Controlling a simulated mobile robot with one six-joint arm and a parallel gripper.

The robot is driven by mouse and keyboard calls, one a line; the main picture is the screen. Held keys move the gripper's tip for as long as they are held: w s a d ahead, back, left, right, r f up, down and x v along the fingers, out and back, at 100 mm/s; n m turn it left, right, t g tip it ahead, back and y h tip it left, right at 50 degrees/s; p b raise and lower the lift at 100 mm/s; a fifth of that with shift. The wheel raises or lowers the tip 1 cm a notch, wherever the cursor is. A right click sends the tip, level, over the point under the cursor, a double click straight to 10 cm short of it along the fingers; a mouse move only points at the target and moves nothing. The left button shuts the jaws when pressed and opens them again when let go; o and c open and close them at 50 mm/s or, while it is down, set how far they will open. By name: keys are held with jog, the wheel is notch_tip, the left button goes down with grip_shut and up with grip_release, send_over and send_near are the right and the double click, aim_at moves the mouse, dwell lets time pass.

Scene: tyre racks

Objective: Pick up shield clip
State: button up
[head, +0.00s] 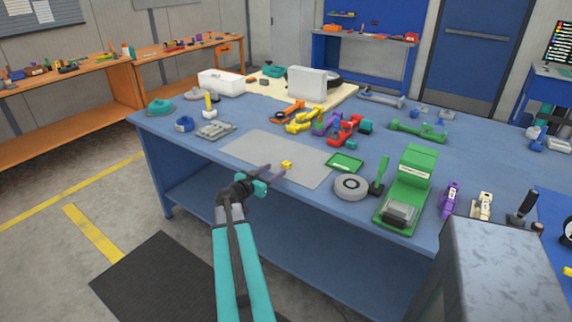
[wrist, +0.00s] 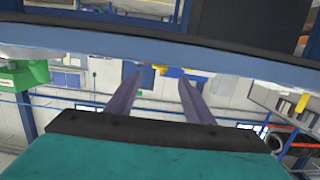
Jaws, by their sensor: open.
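A small yellow piece (head: 286,164), which may be the shield clip, sits at the grey mat on the blue workbench in the head view. I cannot tell its exact shape. My gripper (head: 272,171) is just left of and below it in the head view, over the mat's front part, and its fingers point toward it. In the wrist view my gripper (wrist: 158,72) shows two purple-grey fingers spread apart with nothing held. A small yellow patch (wrist: 172,71) shows between the fingertips, and I cannot tell if it is the same piece.
The grey mat (head: 255,147) is otherwise bare. To its right are a green tray (head: 345,162), a grey roll (head: 352,187) and a green machine (head: 405,190). Red (head: 346,131) and yellow (head: 303,121) tools lie behind.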

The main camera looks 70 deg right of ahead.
aim_at(284, 164)
jog(key=shift+s+d+f, duration=0.15)
jog(key=shift+s+d, duration=0.05)
jog(key=shift+d, duration=0.5)
jog(key=shift+d, duration=0.15)
jog(key=p+x, duration=0.2)
jog(key=shift+s+d+p, duration=0.1)
jog(key=shift+d+p, duration=0.2)
jog(key=shift+d, duration=0.1)
jog(key=shift+p+x, duration=0.35)
jog(key=shift+x, duration=0.7)
jog(key=shift+c, duration=0.5)
jog(key=c, duration=1)
